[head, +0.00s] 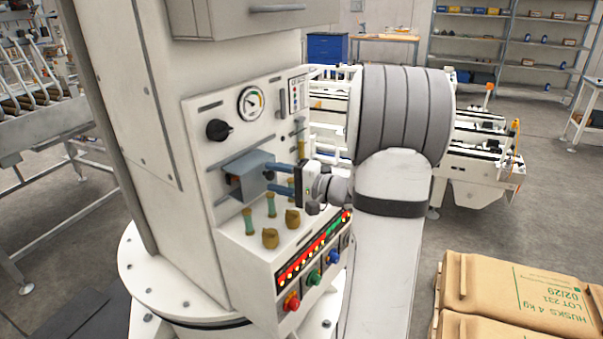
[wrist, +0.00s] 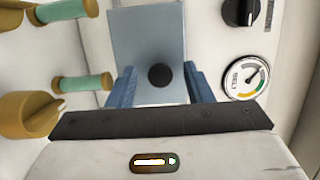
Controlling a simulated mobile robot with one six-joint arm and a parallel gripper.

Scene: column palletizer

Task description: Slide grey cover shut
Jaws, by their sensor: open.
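The grey cover (head: 247,165) is a blue-grey boxy piece standing out from the white control panel (head: 205,108), left of my gripper. In the wrist view the cover (wrist: 148,35) is a flat plate with a round dark knob (wrist: 161,77). My gripper (head: 269,177) is open, its two blue fingers pointing at the cover. In the wrist view the fingers (wrist: 159,72) stand on either side of the knob, with visible space between each finger and it. Whether a fingertip touches the plate I cannot tell.
A black dial (head: 219,130) and a round gauge (head: 251,104) sit above the cover. Green-and-brass posts (head: 248,221) and brass knobs (head: 270,238) stand on the ledge below. Lit indicators and coloured buttons (head: 291,301) line the ledge's front.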

